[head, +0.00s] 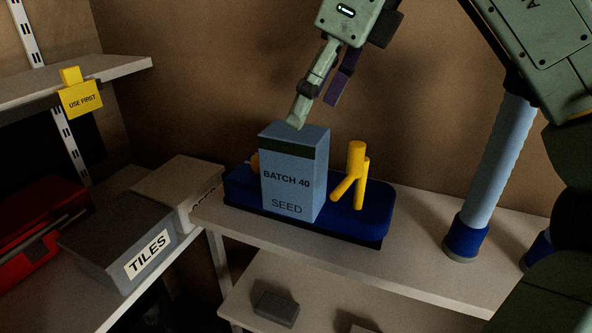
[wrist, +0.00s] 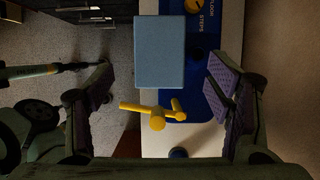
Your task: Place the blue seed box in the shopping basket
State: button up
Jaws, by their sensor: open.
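The blue seed box (head: 287,185), marked "BATCH 40 SEED", stands upright on or against a dark blue block (head: 375,215) on the pale shelf. My gripper (head: 317,106) is open and empty just above the box, pointing down. In the wrist view the box top (wrist: 160,52) lies between the two spread fingers, toward the upper part of the picture, with a gap on each side. Whether a fingertip touches the box in the head view I cannot tell. A red container (head: 30,235) with dark bars is cut off at the left; I cannot tell whether it is the shopping basket.
A yellow forked piece (head: 357,175) rises from the block right beside the box; it also shows in the wrist view (wrist: 157,119). A grey "TILES" box (head: 120,245) and a pale box (head: 180,185) stand left. A light-blue column (head: 490,180) stands right. The shelf (head: 430,255) is partly bare.

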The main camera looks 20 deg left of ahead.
aim_at(299, 132)
jog(key=x, duration=0.6)
jog(key=shift+r, duration=0.1)
grip_shut()
dwell(0.9)
